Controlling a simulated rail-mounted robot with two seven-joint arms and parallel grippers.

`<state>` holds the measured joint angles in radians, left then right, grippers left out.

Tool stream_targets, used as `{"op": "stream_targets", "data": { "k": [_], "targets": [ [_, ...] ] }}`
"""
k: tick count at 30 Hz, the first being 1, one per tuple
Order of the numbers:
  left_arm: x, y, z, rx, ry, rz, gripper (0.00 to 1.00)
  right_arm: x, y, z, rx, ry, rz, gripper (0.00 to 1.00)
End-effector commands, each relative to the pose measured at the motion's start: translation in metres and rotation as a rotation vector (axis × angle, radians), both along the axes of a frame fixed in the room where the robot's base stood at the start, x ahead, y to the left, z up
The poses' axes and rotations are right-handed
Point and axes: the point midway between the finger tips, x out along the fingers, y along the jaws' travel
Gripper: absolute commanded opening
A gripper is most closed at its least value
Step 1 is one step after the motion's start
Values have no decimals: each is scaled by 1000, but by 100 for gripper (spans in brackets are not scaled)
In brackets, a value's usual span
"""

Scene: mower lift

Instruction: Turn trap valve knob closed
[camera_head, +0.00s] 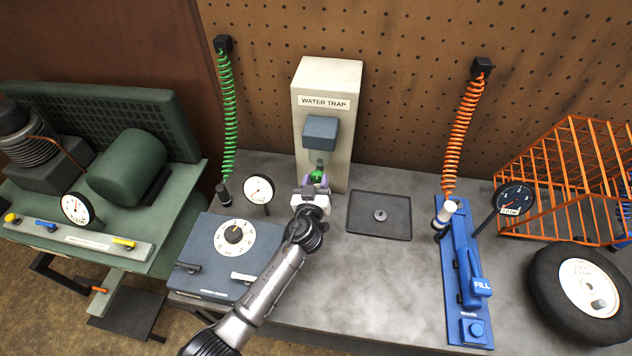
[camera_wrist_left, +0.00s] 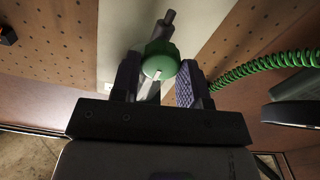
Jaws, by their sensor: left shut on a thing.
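The water trap (camera_head: 327,124) is a tall cream box with a grey-blue block on its front, standing at the back of the bench. Its small green trap valve knob (camera_head: 319,176) sits low on the front, below the block. My left gripper (camera_head: 315,184) reaches up to the knob from the front and is shut on it. In the left wrist view the round green knob (camera_wrist_left: 160,60) lies between the two dark fingers (camera_wrist_left: 160,78), with a grey stem above it. Part of the knob is hidden by the gripper in the head view. My right gripper is not in view.
A blue-grey dial box (camera_head: 215,250) and a gauge (camera_head: 258,190) stand left of my arm. A black tray (camera_head: 379,228) lies to the right. Farther right are a blue fill station (camera_head: 464,290), a tyre (camera_head: 575,290) and an orange cage (camera_head: 560,180).

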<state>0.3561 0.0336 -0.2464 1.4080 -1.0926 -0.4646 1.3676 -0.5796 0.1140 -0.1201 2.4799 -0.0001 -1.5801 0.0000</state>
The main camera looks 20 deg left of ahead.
Motion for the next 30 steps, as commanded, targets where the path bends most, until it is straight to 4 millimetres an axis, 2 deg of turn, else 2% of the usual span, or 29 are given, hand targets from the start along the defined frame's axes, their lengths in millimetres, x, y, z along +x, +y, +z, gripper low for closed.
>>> {"op": "stream_targets", "data": {
  "k": [11,30],
  "targets": [
    [0,-1,-1,126,24,0,17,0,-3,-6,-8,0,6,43],
    [0,-2,-1,709,137,0,17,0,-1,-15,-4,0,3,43]
  ]
}}
